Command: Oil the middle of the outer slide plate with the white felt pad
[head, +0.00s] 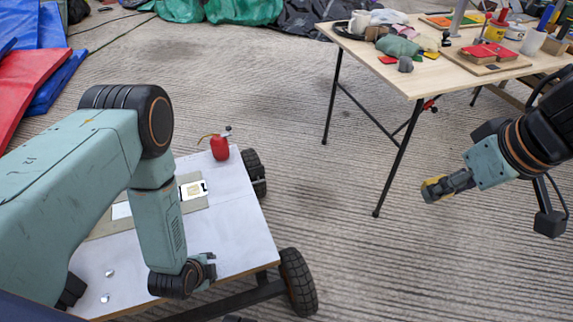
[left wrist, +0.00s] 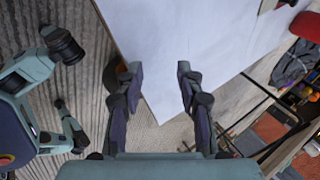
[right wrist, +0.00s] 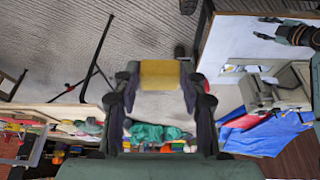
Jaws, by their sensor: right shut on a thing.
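My right gripper (head: 446,186) is shut on a yellow block (head: 433,190), held in the air over open ground between the cart and the work table. The block (right wrist: 160,75) spans the fingertips in the right wrist view; no white felt face can be told on it. My left gripper (head: 207,268) hangs over the cart's front edge; the left wrist view shows its fingers (left wrist: 160,72) apart and empty. On the cart, a pale plate with a yellowish patch (head: 193,190) lies on a grey-beige strip (head: 103,228). I cannot tell which part is the outer slide plate.
The white cart top (head: 237,215) also carries a red oil can (head: 220,148) with a thin spout, and small metallic round pieces (head: 110,272). A cart wheel (head: 298,281) stands at its front right. The wooden work table (head: 440,75) at the back right is cluttered. Concrete between is clear.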

